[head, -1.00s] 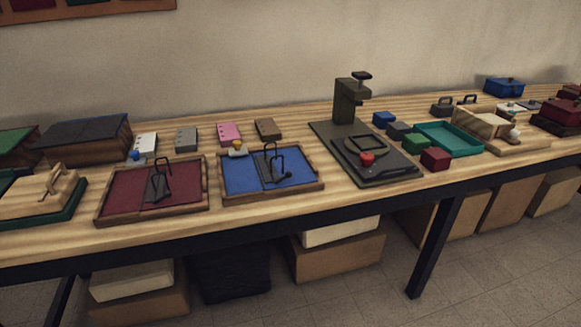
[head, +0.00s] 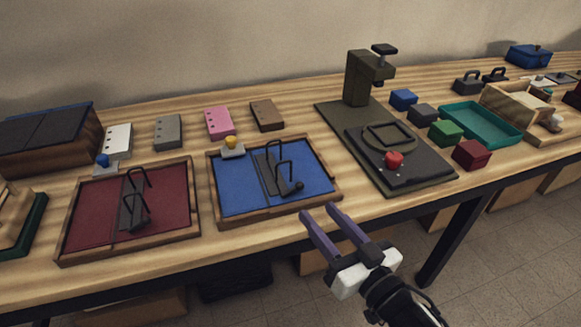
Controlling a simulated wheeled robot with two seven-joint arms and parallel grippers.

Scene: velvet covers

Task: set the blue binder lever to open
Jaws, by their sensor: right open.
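The blue binder (head: 236,188) lies on the table in a wooden frame, left of the middle of the head view. A dark metal strip runs across it with two black wire rings. Its lever (head: 292,189) is a dark bar with a round black knob near the front right of the strip. I cannot tell the lever's set position. My right gripper (head: 316,210) is open and empty, with purple fingers just in front of the binder's front right corner, apart from the lever. My left gripper is not in view.
A red binder (head: 85,218) lies to the left. A dark press (head: 365,85) with a red-knobbed plate (head: 425,170) stands to the right. Several punched blocks, including a pink one (head: 219,122), stand behind. A yellow-knobbed piece (head: 232,151) sits at the blue binder's back edge.

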